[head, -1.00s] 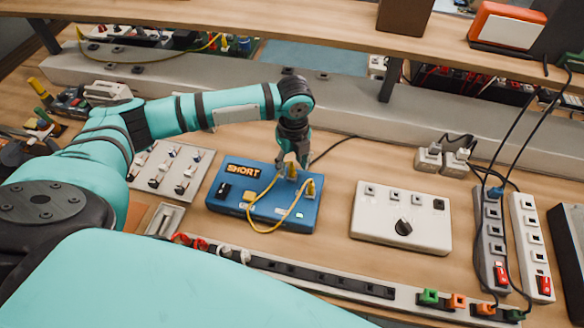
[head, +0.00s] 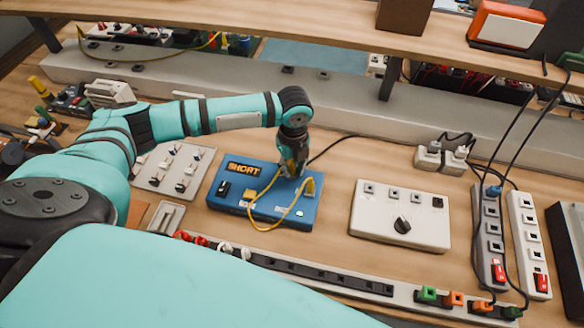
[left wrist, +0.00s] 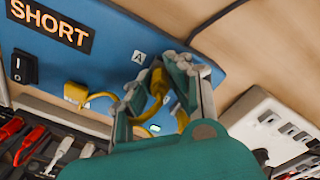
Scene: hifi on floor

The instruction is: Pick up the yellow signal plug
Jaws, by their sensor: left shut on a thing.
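The blue box marked SHORT (head: 230,205) lies on the wooden bench and also shows in the left wrist view (left wrist: 110,35). My left gripper (head: 291,168) points down at the box's far right part. In the left wrist view its fingers (left wrist: 162,84) are shut on a yellow plug (left wrist: 157,82), beside the label A. The fingers mostly hide this plug in the head view. I cannot tell whether it is still seated. Another yellow plug (head: 310,187) stands just right of the gripper, and a yellow cable (head: 262,229) loops over the box's front. My right gripper is not in view.
A white box with a black knob (head: 403,226) stands to the right, past bare bench. A white switch panel (head: 172,168) is at the left. Power strips (head: 490,240) with black cables are at far right. A shelf (head: 330,30) overhangs the back.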

